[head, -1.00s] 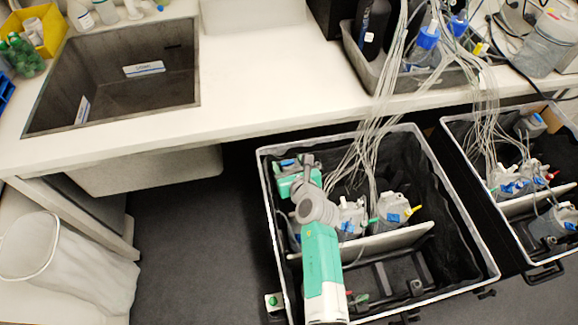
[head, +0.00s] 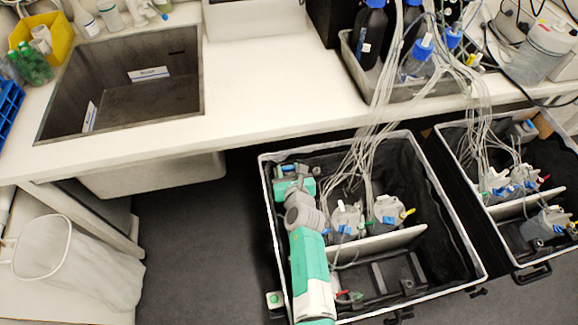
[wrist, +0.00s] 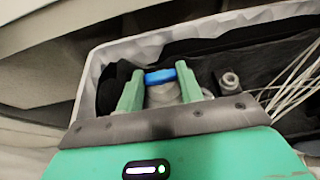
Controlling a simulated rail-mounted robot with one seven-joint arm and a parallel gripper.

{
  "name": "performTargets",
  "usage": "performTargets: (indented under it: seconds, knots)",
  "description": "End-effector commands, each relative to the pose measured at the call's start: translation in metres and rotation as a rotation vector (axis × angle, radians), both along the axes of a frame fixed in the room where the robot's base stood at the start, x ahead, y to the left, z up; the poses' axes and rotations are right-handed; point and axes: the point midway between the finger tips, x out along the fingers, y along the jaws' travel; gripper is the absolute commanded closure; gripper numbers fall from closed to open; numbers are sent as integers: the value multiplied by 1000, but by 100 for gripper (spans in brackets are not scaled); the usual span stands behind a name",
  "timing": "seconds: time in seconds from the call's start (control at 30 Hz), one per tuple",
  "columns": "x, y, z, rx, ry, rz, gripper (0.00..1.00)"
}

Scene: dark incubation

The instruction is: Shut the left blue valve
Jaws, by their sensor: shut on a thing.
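The left blue valve (wrist: 160,77) shows in the wrist view as a short blue handle lying crosswise between my two green fingers. My gripper (wrist: 159,80) is shut on it, one finger at each end. Below the handle is a pale grey rounded body, partly hidden by the gripper. In the head view my gripper (head: 289,170) is at the back left corner of the left black-lined crate (head: 264,205), with a little blue showing there. Whether the valve is open or shut I cannot tell.
Right of my gripper, grey vessels (head: 387,211) with blue clips and many thin tubes stand in the crate. A pale divider (head: 380,243) crosses it. The bench (head: 270,105) overhangs behind. A second crate (head: 545,262) is at the right.

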Motion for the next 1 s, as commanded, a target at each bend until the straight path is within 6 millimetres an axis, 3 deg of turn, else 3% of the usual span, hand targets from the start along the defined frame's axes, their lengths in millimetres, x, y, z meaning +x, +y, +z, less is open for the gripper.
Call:
performTargets:
  seconds: [0.13,0.17,0.27,0.57,0.8,1.0]
  knots:
    - [1,0,2,1,-5,-1,86]
    - [1,0,2,2,-5,-1,60]
    - [1,0,2,0,-4,-1,42]
    - [-3,-1,5,2,-3,0,42]
    - [-45,-10,26,5,-1,-3,42]
    - [-67,-15,32,2,-5,-2,42]
